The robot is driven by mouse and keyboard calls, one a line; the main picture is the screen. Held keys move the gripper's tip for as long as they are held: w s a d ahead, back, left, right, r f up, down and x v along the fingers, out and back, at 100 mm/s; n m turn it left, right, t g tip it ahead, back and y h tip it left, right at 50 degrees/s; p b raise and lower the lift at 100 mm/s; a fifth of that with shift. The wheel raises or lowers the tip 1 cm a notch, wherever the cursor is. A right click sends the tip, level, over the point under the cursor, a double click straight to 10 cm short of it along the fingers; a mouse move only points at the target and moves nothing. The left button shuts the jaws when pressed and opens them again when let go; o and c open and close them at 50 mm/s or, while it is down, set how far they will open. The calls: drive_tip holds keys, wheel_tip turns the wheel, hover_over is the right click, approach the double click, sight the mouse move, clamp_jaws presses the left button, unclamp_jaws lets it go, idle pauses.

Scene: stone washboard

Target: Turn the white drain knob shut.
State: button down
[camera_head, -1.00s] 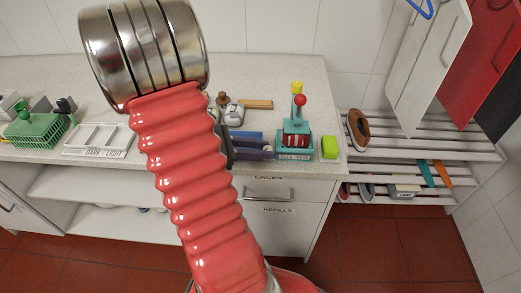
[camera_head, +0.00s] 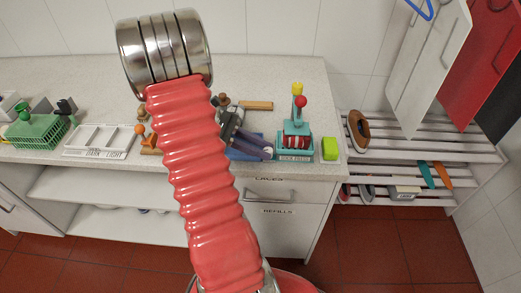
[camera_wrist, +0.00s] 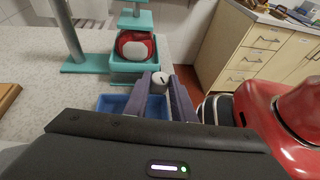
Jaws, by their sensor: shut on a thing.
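The white drain knob (camera_wrist: 160,81) is a small round knob with a dark mark on its face, seen in the wrist view. It sits between the fingertips of my gripper (camera_wrist: 161,86), which is shut on it. A blue tray (camera_wrist: 131,104) lies just behind and below the fingers. In the head view my gripper (camera_head: 268,151) is at the counter's front edge, left of the teal press. The knob cannot be made out there.
The teal press (camera_head: 296,128) with a red ball-topped lever stands close right of my gripper, with a yellow-green block (camera_head: 329,148) beyond it. A white divided tray (camera_head: 101,140) and green basket (camera_head: 36,131) are at left. A slatted shoe rack (camera_head: 420,140) stands at right.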

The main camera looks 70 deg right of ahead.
drive_tip(key=shift+s+m+y, duration=0.1)
drive_tip(key=shift+m+y, duration=0.2)
drive_tip(key=shift+y, duration=0.1)
drive_tip(key=c, duration=1.5)
unclamp_jaws()
drive_tip(key=v, duration=1.4)
drive_tip(key=shift+f, duration=0.2)
